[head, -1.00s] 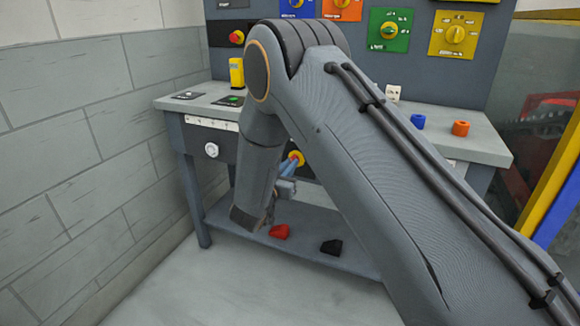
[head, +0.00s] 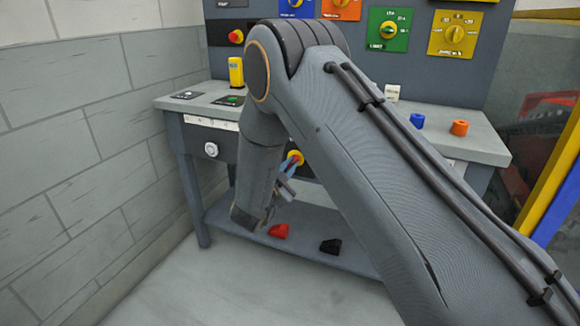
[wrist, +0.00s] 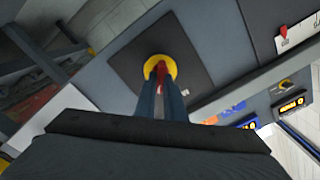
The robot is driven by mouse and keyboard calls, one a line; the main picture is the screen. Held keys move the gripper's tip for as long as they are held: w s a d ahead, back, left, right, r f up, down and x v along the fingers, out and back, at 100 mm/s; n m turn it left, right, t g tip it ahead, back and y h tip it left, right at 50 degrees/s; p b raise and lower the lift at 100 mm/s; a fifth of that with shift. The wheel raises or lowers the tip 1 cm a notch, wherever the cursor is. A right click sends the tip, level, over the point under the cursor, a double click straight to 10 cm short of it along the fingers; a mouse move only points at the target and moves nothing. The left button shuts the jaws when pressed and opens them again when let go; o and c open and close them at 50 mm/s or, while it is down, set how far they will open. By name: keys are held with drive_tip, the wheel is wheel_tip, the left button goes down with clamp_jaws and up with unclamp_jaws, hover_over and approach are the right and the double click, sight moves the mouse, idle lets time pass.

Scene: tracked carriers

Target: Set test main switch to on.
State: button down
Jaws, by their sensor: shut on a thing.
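The main switch shows in the wrist view as a red handle (wrist: 161,70) on a round yellow base (wrist: 169,62), set on a dark square plate (wrist: 188,42). My gripper (wrist: 161,84) is shut on the red handle, with its two blue-grey fingers on either side of it. In the head view the yellow base (head: 299,156) shows under the bench top, partly hidden by my arm. My gripper (head: 292,163) reaches it there from below left. Any on or off marking at the switch is too small to read.
The grey bench (head: 480,140) has a blue cap (head: 417,121) and an orange cap (head: 459,128) on top. A red piece (head: 279,231) and a black piece (head: 331,246) lie on its lower shelf (head: 235,222). A block wall (head: 70,170) stands close on the left.

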drive_tip(key=m, duration=0.4)
drive_tip(key=shift+f+m+b, duration=0.1)
drive_tip(key=shift+m+b, duration=0.2)
drive_tip(key=shift+b, duration=0.05)
drive_tip(key=shift+d+f+m+b, duration=0.1)
drive_tip(key=shift+m+b, duration=0.35)
drive_tip(key=shift+m, duration=1.85)
drive_tip(key=c, duration=1.8)
unclamp_jaws()
drive_tip(key=shift+c, duration=0.2)
drive_tip(key=shift+s, duration=0.15)
drive_tip(key=v, duration=0.7)
drive_tip(key=shift+s, duration=0.3)
